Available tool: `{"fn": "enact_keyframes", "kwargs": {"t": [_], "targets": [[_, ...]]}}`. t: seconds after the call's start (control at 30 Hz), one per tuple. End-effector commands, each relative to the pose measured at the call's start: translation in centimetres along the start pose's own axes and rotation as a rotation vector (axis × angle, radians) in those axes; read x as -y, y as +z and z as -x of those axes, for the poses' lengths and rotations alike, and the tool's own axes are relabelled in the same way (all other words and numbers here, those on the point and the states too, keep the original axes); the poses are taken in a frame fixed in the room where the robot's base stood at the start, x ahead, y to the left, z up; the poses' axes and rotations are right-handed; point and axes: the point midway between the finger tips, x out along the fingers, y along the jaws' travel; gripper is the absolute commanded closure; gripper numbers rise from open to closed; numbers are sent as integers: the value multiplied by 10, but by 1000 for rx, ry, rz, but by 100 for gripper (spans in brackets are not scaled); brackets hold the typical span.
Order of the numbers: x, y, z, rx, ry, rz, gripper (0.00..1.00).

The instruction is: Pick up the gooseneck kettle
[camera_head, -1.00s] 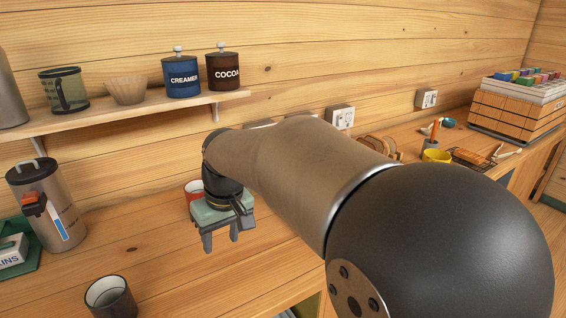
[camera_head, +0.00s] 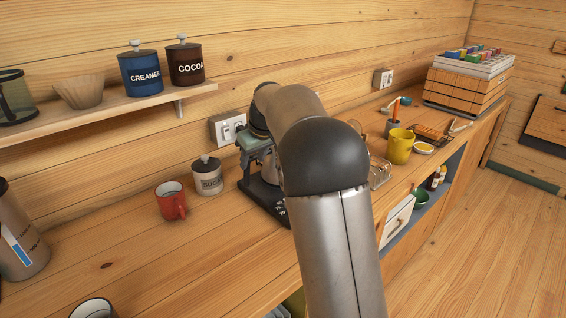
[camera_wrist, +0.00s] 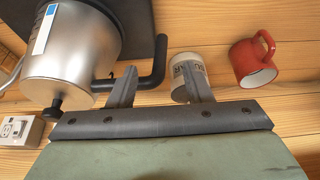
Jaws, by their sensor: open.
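The silver gooseneck kettle (camera_wrist: 75,50) with a black handle (camera_wrist: 158,60) and lid knob fills the upper left of the wrist view, appearing upside down. Its thin spout (camera_wrist: 8,78) shows at the left edge. My gripper (camera_wrist: 160,72) is open, and the handle's bend appears between its two fingers, the left finger overlapping the handle. I cannot tell whether they touch. In the head view my gripper (camera_head: 258,143) is at the counter's back, above a black base (camera_head: 262,192). My arm hides most of the kettle there.
A white sugar canister (camera_head: 207,176) and a red mug (camera_head: 171,201) stand left of the base. A wire rack (camera_head: 379,172) and yellow cup (camera_head: 399,146) are to the right. A shelf (camera_head: 110,114) with canisters is above left. A wall outlet (camera_head: 227,128) is behind.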

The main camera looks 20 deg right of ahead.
Motion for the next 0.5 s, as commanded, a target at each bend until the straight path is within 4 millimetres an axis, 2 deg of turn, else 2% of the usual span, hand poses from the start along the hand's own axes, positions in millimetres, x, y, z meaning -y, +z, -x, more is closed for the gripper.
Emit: {"fn": "enact_keyframes", "kwargs": {"t": [0.1, 0.37, 0.5], "targets": [[0, 0, -18, 2, -1, 1, 55], [1, -1, -37, 2, -1, 0, 55], [2, -3, -58, 4, -2, 0, 55]]}}
